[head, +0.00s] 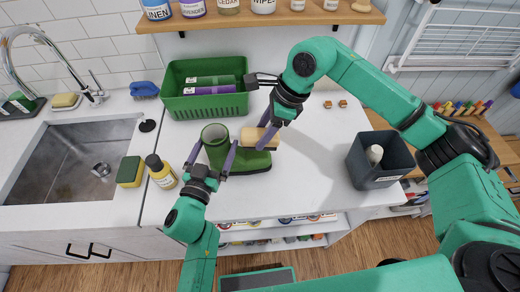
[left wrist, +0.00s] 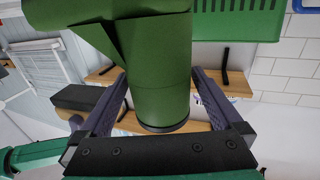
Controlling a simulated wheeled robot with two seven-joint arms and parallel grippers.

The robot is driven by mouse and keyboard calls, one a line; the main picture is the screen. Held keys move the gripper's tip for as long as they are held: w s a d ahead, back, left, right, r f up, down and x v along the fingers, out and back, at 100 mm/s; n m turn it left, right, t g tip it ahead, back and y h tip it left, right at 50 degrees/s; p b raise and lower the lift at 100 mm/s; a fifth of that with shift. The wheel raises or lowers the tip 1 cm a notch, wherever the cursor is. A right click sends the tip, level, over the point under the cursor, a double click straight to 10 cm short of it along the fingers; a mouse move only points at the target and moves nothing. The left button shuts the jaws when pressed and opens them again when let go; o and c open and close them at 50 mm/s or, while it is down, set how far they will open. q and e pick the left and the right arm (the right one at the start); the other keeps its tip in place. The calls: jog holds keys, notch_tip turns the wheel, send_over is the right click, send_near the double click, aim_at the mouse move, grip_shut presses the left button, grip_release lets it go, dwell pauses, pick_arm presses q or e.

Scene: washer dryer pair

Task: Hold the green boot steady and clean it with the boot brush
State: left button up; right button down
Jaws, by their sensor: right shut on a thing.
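The green boot (head: 248,161) stands upright on the white counter, its open shaft at the left and its toe to the right. My left gripper (head: 212,157) is open, with its fingers on either side of the shaft. In the left wrist view the boot (left wrist: 150,65) fills the space between the spread fingers (left wrist: 160,105). My right gripper (head: 266,137) is shut on the boot brush (head: 253,138), which has a pale wooden body. The brush is beside the shaft, over the foot of the boot. Its bristles are hidden, and I cannot tell whether it touches the boot.
A green basket (head: 207,106) stands behind the boot. A yellow bottle (head: 162,175) and a green-yellow sponge (head: 130,172) are left of it, by the sink (head: 70,165). A dark bin (head: 378,172) stands at the right. The counter between boot and bin is clear.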

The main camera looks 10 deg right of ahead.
pick_arm(q)
jog(key=v, duration=1.2)
